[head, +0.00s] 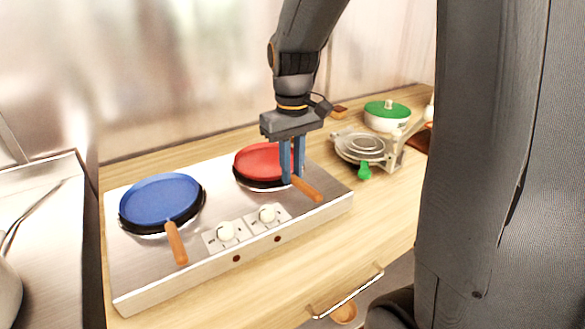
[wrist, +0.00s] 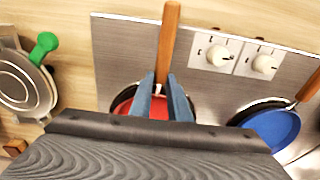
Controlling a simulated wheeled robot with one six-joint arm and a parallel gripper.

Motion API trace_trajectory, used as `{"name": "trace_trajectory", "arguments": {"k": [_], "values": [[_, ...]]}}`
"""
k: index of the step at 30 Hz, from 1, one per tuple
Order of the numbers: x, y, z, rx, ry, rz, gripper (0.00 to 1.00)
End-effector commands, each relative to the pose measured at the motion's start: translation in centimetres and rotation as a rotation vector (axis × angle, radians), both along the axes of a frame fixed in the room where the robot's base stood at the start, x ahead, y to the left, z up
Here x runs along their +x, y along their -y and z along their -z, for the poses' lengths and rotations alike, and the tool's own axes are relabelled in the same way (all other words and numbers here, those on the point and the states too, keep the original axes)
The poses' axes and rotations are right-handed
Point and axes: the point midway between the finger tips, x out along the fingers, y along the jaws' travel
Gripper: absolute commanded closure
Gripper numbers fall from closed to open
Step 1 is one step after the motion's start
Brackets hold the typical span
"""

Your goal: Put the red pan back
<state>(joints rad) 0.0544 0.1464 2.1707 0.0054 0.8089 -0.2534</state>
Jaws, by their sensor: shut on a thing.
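The red pan (head: 258,161) is at the right burner of the steel two-burner hob (head: 140,284). Its wooden handle (head: 308,189) points to the front right. My gripper (head: 292,180) comes down from above and is shut on the pan at the handle's inner end. In the wrist view, the blue fingers (wrist: 154,98) straddle the base of the wooden handle (wrist: 168,45), with part of the red pan (wrist: 124,102) showing beside them. The pan looks level; I cannot tell whether it touches the burner.
A blue pan (head: 160,198) sits on the left burner, handle toward the front. Two white knobs (head: 228,231) are on the hob's front. A waffle-iron-like appliance with a green handle (head: 364,171) and a green-lidded pot (head: 387,112) stand to the right. The front counter strip is clear.

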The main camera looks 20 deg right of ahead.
Motion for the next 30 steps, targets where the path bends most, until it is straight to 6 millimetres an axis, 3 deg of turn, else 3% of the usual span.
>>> {"name": "trace_trajectory", "arguments": {"k": [2,3,6,19,30], "values": [[0.0,0.0,0.2,0.0,0.0,0.0,1.0],[0.0,0.0,0.3,0.0,-0.001,0.0,0.81],[0.0,0.0,0.2,0.0,-0.001,0.0,0.65],[0.1,0.0,-0.8,-0.001,0.002,0.0,0.65],[0.0,0.0,-7.9,0.0,0.005,0.0,0.65]]}}
